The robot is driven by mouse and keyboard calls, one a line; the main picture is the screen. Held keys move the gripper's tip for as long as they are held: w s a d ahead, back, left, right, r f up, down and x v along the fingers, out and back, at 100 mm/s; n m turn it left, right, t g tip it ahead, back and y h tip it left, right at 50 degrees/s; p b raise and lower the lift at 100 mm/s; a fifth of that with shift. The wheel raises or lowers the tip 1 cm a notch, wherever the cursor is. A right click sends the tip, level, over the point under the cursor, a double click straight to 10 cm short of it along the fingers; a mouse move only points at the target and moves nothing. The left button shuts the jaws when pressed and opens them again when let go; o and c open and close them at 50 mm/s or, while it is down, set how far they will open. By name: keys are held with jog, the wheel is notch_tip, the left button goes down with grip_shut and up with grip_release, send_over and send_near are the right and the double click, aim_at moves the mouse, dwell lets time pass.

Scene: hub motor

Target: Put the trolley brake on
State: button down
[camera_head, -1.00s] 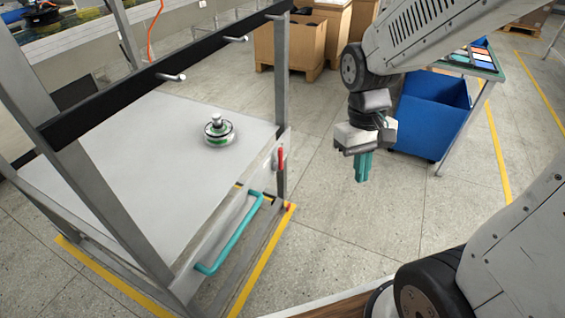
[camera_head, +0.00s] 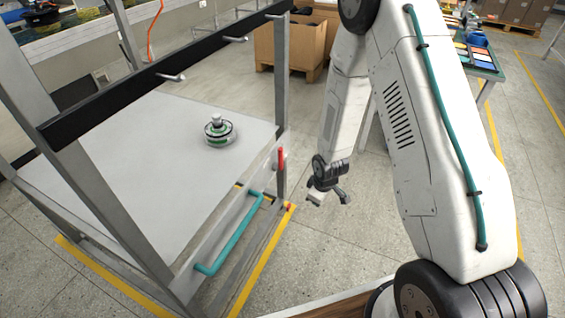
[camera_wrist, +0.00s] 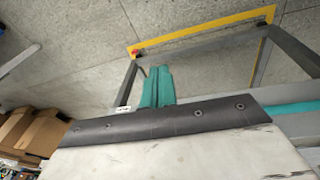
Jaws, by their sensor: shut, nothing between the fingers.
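The trolley (camera_head: 120,160) has a pale flat top, grey posts and a teal handle (camera_head: 232,236) along its near right side. A red upright lever (camera_head: 281,158) sits by its right corner post. A small red piece (camera_head: 290,207) shows low down at the end of a yellow strip. My gripper (camera_wrist: 157,85) has teal fingers, shut and empty.
A round hub motor (camera_head: 219,131) stands on the trolley top. A black rail (camera_head: 160,72) with hooks crosses above it. Cardboard boxes (camera_head: 290,46) stand behind. A table (camera_head: 482,62) with coloured items is at the back right. The floor right of the trolley is open.

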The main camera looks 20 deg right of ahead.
jog(key=w+a+f+n+t+y, duration=0.1)
jog(key=w+a+f+n+t, duration=0.15)
jog(key=f, duration=0.35)
jog(key=w+a+f+n+t+y, duration=0.1)
jog(key=w+f+n+t, duration=0.1)
jog(key=f+n+t, duration=0.35)
jog(key=w+a+r+n+t+y, duration=0.1)
jog(key=w+r+n+t+y, duration=0.1)
jog(key=w+r+n+t, duration=0.2)
notch_tip(320, 180, up, 5)
jog(key=t, duration=0.3)
jog(key=shift+w+a+r, duration=0.15)
jog(key=shift+w+a, duration=0.1)
jog(key=shift+w, duration=0.15)
send_near(282, 161)
jog(key=w+a+r, duration=0.3)
jog(key=a, duration=0.2)
jog(key=w+d, duration=0.2)
jog(key=w, duration=0.1)
jog(key=shift+w, duration=0.1)
